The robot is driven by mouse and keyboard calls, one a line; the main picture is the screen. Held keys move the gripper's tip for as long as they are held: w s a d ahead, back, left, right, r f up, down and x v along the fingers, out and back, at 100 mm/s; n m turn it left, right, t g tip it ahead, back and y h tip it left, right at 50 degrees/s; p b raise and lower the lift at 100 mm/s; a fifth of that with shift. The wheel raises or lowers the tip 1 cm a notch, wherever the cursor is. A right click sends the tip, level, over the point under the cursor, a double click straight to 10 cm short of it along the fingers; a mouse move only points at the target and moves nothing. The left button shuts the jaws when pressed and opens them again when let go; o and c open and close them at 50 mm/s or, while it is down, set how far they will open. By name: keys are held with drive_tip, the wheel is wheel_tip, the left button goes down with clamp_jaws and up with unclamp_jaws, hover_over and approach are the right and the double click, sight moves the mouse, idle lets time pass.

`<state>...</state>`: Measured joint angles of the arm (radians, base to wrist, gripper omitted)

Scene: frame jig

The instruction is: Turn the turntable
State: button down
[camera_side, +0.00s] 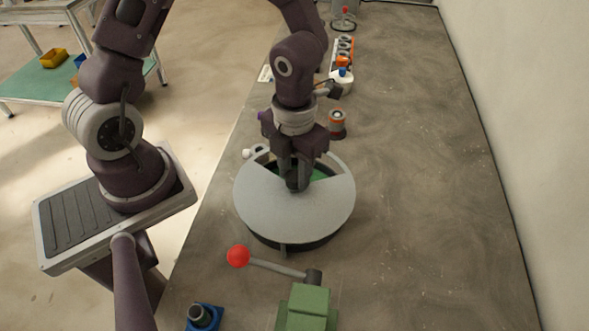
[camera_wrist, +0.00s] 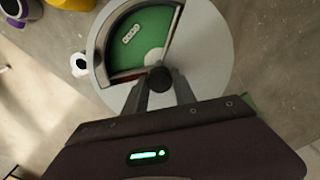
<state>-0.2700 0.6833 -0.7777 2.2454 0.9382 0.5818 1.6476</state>
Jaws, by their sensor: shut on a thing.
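The turntable (camera_side: 293,215) is a round light-grey disc on a dark base, standing on the bench. A wedge-shaped opening at its far side shows a green floor (camera_wrist: 142,40) with a small pale part (camera_wrist: 131,33) on it in the wrist view. My gripper (camera_side: 294,184) points down over the turntable's middle, near the opening. Its fingers are closed on a dark round knob (camera_wrist: 158,79) at the disc's centre. In the side view the fingers hide most of the knob.
A green block with a red-ball lever (camera_side: 238,256) stands in front of the turntable. A blue fixture (camera_side: 204,318) is at the near left. A dark and orange cylinder (camera_side: 337,124) and a white bottle (camera_side: 342,82) stand behind. The bench to the right is clear.

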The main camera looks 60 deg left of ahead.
drive_tip(key=c, duration=1)
unclamp_jaws()
wheel_tip(320, 180, up, 7)
drive_tip(key=shift+r, duration=0.1)
